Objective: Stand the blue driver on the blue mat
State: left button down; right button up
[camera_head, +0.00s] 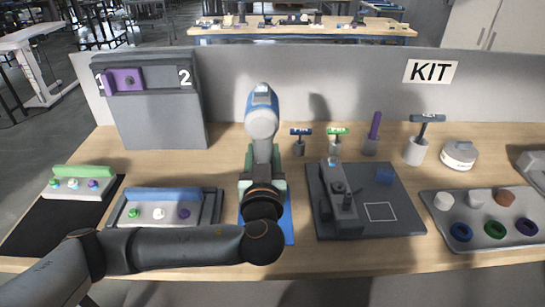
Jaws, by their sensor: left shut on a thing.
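The blue driver (262,118) has a blue and white head and a grey body that runs down between the fingers of my left gripper (263,168). The gripper is shut on it. The driver looks roughly upright, head at the top, but its lower end is hidden behind the gripper and wrist. The blue mat (288,222) lies on the table below and in front, mostly covered by my left arm; only its edges show. I cannot tell whether the driver touches anything below. My right gripper is not in view.
Left of the mat is a dark tray (213,208) with a blue bar. Right is a grey board (400,200) with a clamp-like fixture (341,205). Small T-handled tools (301,135) stand behind. A grey panel (160,110) stands back left; a parts tray (488,235) lies right.

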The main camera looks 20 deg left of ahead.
pick_arm(q)
jog(key=shift+r, duration=0.15)
jog(key=shift+f, duration=0.25)
notch_tip(320, 180, down, 7)
jog(key=b, duration=0.4)
jog(key=shift+r, duration=0.2)
jog(key=shift+f+b, duration=0.55)
jog(key=shift+b, duration=0.05)
jog(key=shift+f+b, duration=0.25)
jog(key=shift+b, duration=0.05)
jog(key=shift+f+b, duration=0.25)
jog(key=shift+b, duration=0.05)
jog(key=shift+f+b, duration=0.4)
jog(key=shift+b, duration=0.1)
